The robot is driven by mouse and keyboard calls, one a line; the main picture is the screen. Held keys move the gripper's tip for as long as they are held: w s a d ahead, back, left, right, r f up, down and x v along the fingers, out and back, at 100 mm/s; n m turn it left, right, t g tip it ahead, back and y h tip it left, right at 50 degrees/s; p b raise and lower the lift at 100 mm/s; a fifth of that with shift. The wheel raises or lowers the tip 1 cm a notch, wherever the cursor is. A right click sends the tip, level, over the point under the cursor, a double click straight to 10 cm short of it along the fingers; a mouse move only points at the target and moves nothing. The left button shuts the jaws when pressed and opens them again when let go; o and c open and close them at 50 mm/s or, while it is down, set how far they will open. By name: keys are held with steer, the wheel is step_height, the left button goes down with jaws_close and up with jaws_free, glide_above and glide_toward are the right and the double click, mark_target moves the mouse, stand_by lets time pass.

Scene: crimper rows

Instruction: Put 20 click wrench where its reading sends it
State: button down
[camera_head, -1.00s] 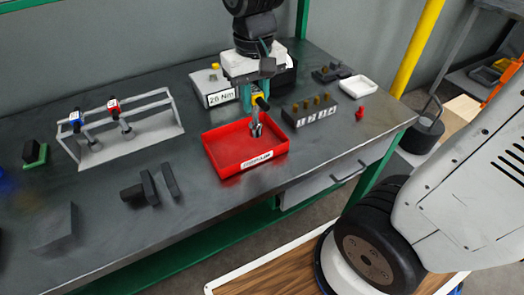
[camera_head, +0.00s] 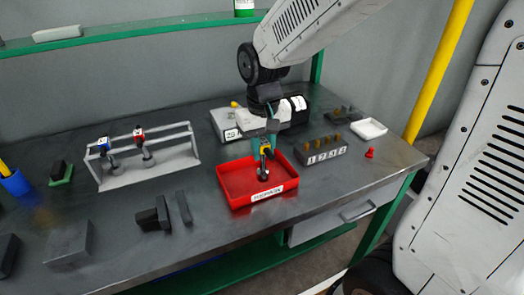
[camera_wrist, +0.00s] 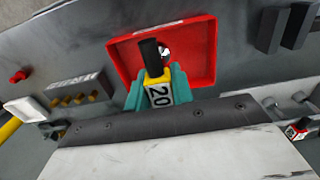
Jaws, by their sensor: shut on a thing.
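My gripper (camera_head: 263,146), with teal fingers, is shut on the yellow-banded 20 click wrench (camera_wrist: 160,94). Its white tag reads 20 in the wrist view. The wrench hangs upright with its dark metal end (camera_head: 263,172) down over the red tray (camera_head: 232,202). I cannot tell whether that end touches the tray floor. The tray otherwise looks empty, and its front label is too small to read surely. A grey tester (camera_head: 226,119) with a yellow knob stands behind the tray.
A grey rack (camera_head: 176,156) holds a blue-marked and a red-marked wrench at left. Dark blocks (camera_head: 185,208) lie left of the tray. Right of it are a numbered block with brass pegs (camera_head: 322,152), a white dish (camera_head: 368,128) and a small red piece (camera_head: 370,153).

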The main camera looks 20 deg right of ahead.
steer(key=w, duration=0.3)
steer(key=shift+w+a+f, duration=0.1)
steer(key=shift+w+f, duration=0.05)
steer(key=shift+w, duration=0.05)
steer(key=shift+f, duration=1.75)
steer(key=shift+f, duration=0.1)
steer(key=c, duration=1.2)
jaws_free()
steer(key=shift+f, duration=0.1)
step_height(320, 180, up, 12)
steer(key=shift+r, duration=0.2)
steer(key=s+d, duration=0.2)
steer(key=s, duration=0.9)
steer(key=s+d+t, duration=0.1)
steer(key=s+d, duration=0.1)
steer(key=s, duration=0.9)
steer(key=shift+s+d+r, duration=0.35)
steer(key=shift+s+d, duration=0.05)
